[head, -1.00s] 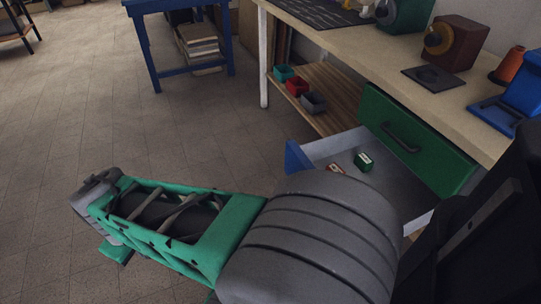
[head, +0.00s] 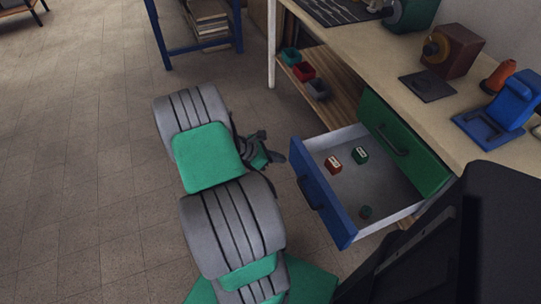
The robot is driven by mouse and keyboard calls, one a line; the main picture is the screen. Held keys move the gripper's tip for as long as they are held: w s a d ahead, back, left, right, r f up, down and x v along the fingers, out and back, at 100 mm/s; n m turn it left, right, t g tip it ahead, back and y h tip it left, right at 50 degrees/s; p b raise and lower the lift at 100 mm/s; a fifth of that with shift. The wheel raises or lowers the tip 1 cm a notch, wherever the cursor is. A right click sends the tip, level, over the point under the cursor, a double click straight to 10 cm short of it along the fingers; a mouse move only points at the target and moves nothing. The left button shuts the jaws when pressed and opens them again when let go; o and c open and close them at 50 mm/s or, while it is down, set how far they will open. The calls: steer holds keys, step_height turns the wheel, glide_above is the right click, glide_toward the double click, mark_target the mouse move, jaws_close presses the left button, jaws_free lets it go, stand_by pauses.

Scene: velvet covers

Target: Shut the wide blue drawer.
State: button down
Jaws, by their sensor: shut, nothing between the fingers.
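The wide blue drawer (head: 318,188) is pulled well out from under the workbench. Its blue front has a dark handle (head: 308,193) and faces left. My gripper (head: 280,158) is shut and empty. In the picture it lies just left of the drawer front's far end, apart from it; the exact gap is hard to judge. My arm hides part of the gripper and the floor.
A closed green drawer (head: 425,165) sits above the blue one. The workbench top (head: 400,55) carries a brown machine (head: 452,48) and a blue stand (head: 505,105). A shelf (head: 340,92) holds small bins. Open floor (head: 90,170) lies to the left.

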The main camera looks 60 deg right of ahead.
mark_target(301, 157)
steer(key=s+d, duration=0.1)
steer(key=s+d+f, duration=0.1)
steer(key=s+d, duration=0.1)
steer(key=d, duration=0.1)
steer(key=shift+s+f+b, duration=0.3)
steer(key=shift+f, duration=0.1)
steer(key=shift+s+d, duration=0.15)
steer(key=shift+d, duration=0.1)
